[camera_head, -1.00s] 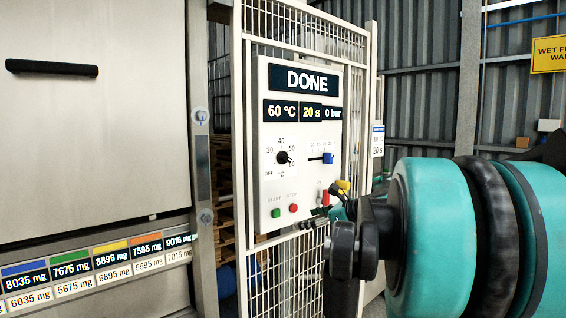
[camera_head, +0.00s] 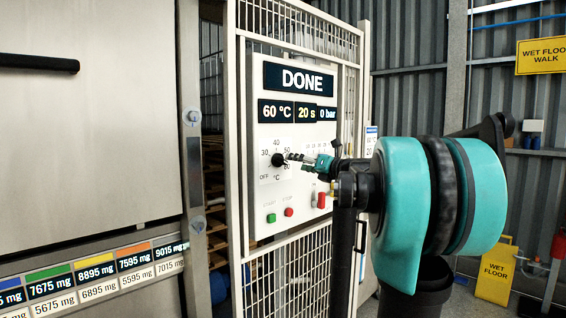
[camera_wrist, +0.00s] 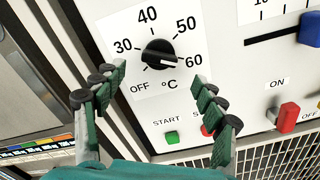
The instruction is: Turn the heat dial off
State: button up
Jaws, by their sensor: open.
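The heat dial is a black knob (camera_wrist: 159,54) on the white control panel, with a scale marked OFF, 30, 40, 50 and 60 °C. Its white pointer line points to the 60 mark. In the head view the dial (camera_head: 278,160) is left of my gripper (camera_head: 305,160). In the wrist view my gripper (camera_wrist: 166,88) has its two green fingers spread, one on each side of and below the dial. Nothing is between them. I cannot tell how far the fingertips are from the panel.
The panel (camera_head: 262,210) shows DONE, 60 °C, 20 s and 0 bar. A green START button (camera_wrist: 172,138) and a red STOP button (camera_wrist: 207,130) sit below the dial. A blue slider (camera_wrist: 309,30) and a red ON/OFF switch (camera_wrist: 288,116) are to the right.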

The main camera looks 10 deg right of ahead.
aim_at(284, 161)
jog(key=x, duration=0.8)
jog(key=c, duration=1.2)
